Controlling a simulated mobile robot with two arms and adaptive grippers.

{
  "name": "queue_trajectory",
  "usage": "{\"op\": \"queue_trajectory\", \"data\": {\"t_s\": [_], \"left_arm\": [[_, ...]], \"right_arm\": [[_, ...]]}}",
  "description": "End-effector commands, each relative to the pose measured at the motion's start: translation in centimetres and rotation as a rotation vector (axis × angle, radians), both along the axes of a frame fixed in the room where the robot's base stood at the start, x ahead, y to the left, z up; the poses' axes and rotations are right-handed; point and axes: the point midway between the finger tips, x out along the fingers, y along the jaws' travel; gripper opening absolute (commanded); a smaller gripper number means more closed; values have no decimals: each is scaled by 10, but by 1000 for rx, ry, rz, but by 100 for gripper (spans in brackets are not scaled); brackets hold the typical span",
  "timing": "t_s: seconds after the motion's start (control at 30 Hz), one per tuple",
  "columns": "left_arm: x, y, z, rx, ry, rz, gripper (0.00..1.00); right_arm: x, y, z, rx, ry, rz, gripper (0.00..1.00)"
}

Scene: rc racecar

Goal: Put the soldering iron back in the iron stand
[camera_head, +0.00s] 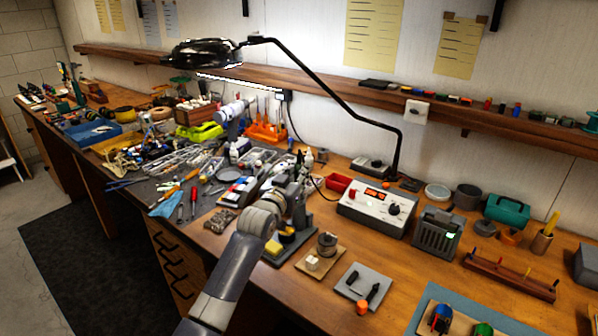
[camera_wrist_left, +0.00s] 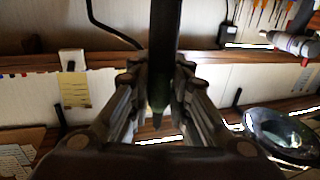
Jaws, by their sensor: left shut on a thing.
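My left gripper (camera_head: 297,192) is over the bench, above and just behind the stand with the yellow sponge. In the left wrist view its fingers (camera_wrist_left: 158,98) are closed around a dark, long, straight thing, which looks like the soldering iron (camera_wrist_left: 165,40). It runs up out of the top of that view. In the head view the iron is hard to make out against the gripper. The iron stand (camera_head: 284,248) is a dark base with a yellow sponge, partly hidden by my left wrist. My right gripper is not in view.
The white soldering station (camera_head: 372,208) stands right of the gripper. A black magnifier lamp (camera_head: 205,52) hangs over the bench on a long arm. A wooden block with a spool (camera_head: 326,245) and a grey plate (camera_head: 362,288) lie near the stand. Trays and tools crowd the left.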

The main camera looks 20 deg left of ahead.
Motion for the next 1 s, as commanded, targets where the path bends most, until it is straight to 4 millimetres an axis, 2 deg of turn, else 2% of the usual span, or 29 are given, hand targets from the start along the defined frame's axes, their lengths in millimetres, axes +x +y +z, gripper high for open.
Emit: {"op": "queue_trajectory", "data": {"t_s": [0.3, 0.6, 0.63, 0.7, 0.97, 1.0], "left_arm": [[0, 0, -10, 0, -1, 0, 0], [0, 0, -10, 0, -1, 0, 0], [0, 0, -10, 0, -1, 0, 24], [0, 0, -10, 0, -1, 0, 40], [0, 0, -10, 0, -1, 0, 41], [0, 0, -10, 0, 0, 0, 50]], "right_arm": [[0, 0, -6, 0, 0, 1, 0], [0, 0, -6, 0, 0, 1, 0], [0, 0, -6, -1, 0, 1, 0], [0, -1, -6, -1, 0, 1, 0], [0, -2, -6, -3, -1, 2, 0], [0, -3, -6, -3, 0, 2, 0]]}}
